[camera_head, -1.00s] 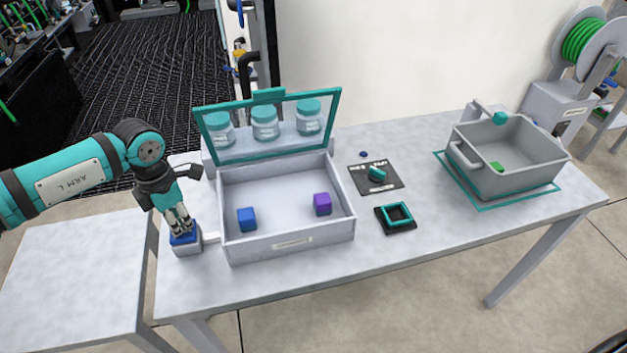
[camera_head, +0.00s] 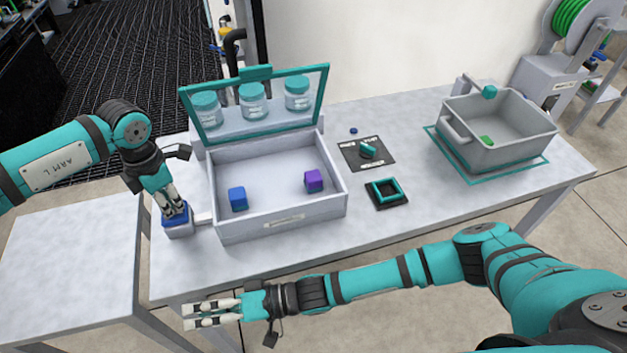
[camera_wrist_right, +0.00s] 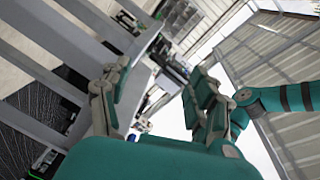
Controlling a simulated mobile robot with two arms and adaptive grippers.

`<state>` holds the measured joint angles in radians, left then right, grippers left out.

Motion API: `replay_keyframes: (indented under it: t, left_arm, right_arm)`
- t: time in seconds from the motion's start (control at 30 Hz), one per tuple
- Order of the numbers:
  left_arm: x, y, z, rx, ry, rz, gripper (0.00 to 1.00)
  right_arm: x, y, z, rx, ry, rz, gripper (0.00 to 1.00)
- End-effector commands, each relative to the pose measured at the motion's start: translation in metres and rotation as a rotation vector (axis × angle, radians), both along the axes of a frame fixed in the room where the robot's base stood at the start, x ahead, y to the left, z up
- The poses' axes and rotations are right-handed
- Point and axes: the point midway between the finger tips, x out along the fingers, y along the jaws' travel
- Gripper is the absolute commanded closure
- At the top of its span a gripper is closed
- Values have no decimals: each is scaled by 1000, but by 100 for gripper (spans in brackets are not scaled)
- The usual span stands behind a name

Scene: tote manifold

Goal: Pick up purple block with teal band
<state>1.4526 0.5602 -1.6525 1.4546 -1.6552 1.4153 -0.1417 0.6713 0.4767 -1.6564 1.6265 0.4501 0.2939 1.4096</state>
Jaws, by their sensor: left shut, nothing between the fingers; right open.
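The purple block (camera_head: 313,180) sits inside the open box (camera_head: 285,224), toward its right side. A teal band on it cannot be made out at this size. A blue block (camera_head: 238,198) sits in the same box to the left. My left gripper (camera_head: 175,213) is shut with its fingertips down at the blue top of a small grey pedestal (camera_head: 180,231) left of the box. My right gripper (camera_head: 192,314) is open and empty, in front of the table's near edge and pointing left. Its spread fingers also show in the right wrist view (camera_wrist_right: 160,95).
The box's teal-framed lid (camera_head: 255,104) stands open at its back, with jars behind. A black mat (camera_head: 383,155) with a teal piece and a teal square frame (camera_head: 386,192) lie right of the box. A grey tote (camera_head: 498,135) stands at the far right.

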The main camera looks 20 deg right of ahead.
Motion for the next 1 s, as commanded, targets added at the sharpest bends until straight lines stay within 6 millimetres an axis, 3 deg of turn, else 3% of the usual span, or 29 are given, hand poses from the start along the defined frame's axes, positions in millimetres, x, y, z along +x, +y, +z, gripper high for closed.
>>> replay_keyframes:
  t: [0.03,0.1,0.2,0.3,0.5,0.67,0.7,0.9,1.0]
  left_arm:
    - [-1,0,-1,0,1,0,100]
    - [-1,0,-1,1,3,0,100]
    - [-1,0,-1,1,2,0,100]
    - [-1,0,-1,1,2,0,100]
    - [-1,0,-1,1,2,0,100]
    - [-1,0,-1,1,3,0,100]
    - [-1,0,-1,1,3,0,100]
    - [-1,0,-1,1,3,-1,100]
    - [-1,0,-1,1,3,-1,100]
  right_arm:
    - [9,11,40,56,-179,57,38]
    - [17,17,91,136,-530,138,38]
    - [20,12,133,218,-1007,233,38]
    - [18,-1,157,290,-1467,343,38]
    - [23,-42,164,458,-2309,665,38]
    - [56,-92,151,654,-2829,1080,38]
    - [69,-108,148,-673,2736,-1137,38]
    - [143,-193,155,-720,1993,-1283,38]
    - [172,-231,168,-762,1737,-1350,38]
